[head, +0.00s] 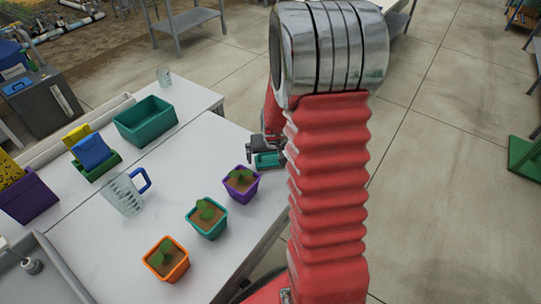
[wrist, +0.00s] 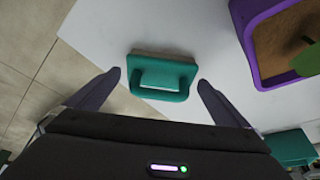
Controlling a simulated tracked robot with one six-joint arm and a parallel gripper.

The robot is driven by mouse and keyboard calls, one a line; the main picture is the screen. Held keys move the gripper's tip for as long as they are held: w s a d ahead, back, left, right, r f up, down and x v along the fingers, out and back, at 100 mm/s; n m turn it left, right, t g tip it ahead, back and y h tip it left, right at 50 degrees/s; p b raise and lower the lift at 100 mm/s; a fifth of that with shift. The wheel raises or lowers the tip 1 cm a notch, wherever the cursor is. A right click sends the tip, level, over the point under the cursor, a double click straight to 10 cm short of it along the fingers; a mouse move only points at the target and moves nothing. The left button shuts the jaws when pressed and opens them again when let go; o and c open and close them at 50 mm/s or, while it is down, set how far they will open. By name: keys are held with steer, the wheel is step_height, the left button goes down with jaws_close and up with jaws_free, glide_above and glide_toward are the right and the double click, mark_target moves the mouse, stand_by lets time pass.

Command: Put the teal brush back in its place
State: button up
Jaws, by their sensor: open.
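The teal brush (wrist: 163,76), a block with a loop handle, lies on the white table near its edge. It also shows in the head view (head: 268,160), partly hidden by my arm. My gripper (wrist: 160,80) is open, with one fingertip on each side of the brush and a gap on both sides. In the head view my gripper (head: 264,146) is just above and beside the brush, partly behind my red arm. A teal bin (head: 146,124) stands at the back of the table and looks empty.
A purple pot (head: 240,184) with a seedling stands close to the brush; teal (head: 207,218) and orange (head: 165,260) pots line up nearer. A clear jug (head: 124,195), a green tray (head: 98,168) with blue and yellow blocks, a purple box (head: 30,199) and a glass (head: 164,76) stand farther left.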

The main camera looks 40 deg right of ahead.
steer(key=shift+r, duration=0.1)
steer(key=v, duration=1.2)
steer(key=shift+w, duration=0.1)
stand_by(0.5)
steer(key=s+a+r+n, duration=0.1)
steer(key=s+a+r, duration=0.3)
steer(key=a, duration=0.3)
steer(key=s+a+r+n+t+y, duration=0.1)
steer(key=s+a+r+n, duration=0.1)
steer(key=s+a+r, duration=0.3)
steer(key=s+a+r+n+y, duration=0.1)
steer(key=s+a+r, duration=0.4)
steer(key=a, duration=0.5)
steer(key=s+n, duration=0.1)
steer(key=s, duration=0.1)
steer(key=shift+s, duration=0.3)
